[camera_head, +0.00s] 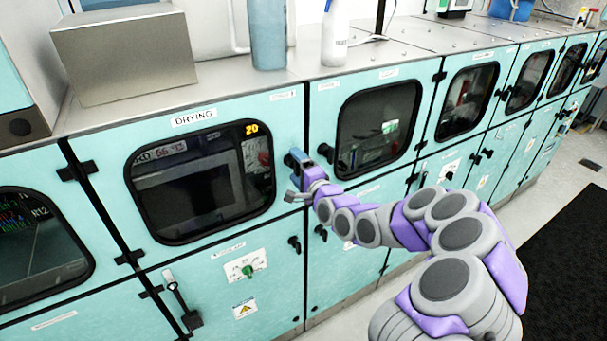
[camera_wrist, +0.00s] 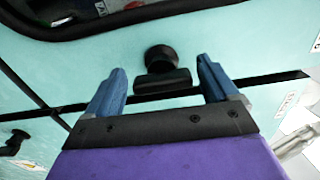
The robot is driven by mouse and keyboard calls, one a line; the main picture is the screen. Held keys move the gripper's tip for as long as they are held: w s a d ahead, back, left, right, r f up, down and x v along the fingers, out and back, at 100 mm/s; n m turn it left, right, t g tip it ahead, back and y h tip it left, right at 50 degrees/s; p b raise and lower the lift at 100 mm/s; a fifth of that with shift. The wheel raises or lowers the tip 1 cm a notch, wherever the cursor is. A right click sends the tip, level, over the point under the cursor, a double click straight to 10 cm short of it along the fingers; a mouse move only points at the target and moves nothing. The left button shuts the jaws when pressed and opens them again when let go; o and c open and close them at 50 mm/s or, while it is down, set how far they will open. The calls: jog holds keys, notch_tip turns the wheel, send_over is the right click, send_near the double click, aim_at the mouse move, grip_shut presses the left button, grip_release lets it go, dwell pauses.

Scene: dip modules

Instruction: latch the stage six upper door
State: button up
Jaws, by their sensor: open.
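A row of teal upper doors with dark windows runs along the cabinet. The door under the DRYING label (camera_head: 200,185) and the door to its right (camera_head: 345,85) flank my gripper (camera_head: 297,162). Both look about flush with the cabinet front. I cannot read which one is stage six. In the wrist view my gripper (camera_wrist: 162,78) is open, its two blue fingers on either side of a black latch (camera_wrist: 163,80) with a round knob and a short bar. No contact is clear. My gripper hides part of the latch area in the head view.
A metal box (camera_head: 125,55) and bottles (camera_head: 268,35) stand on top. Floor (camera_head: 535,180) is open at right, with a black mat (camera_head: 560,260).

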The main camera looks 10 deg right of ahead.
jog(key=b+v, duration=0.4)
jog(key=v, duration=0.7)
jog(key=shift+s+d+f, duration=0.2)
jog(key=shift+s+d, duration=0.05)
jog(key=shift+s, duration=0.05)
jog(key=shift+s+b, duration=0.1)
jog(key=shift+b, duration=0.9)
jog(key=s+b, duration=0.1)
jog(key=b, duration=0.3)
jog(key=shift+d, duration=0.1)
jog(key=b+v, duration=0.4)
jog(key=shift+s+d+r, duration=0.1)
jog(key=shift+r, duration=0.1)
jog(key=shift+f, duration=0.1)
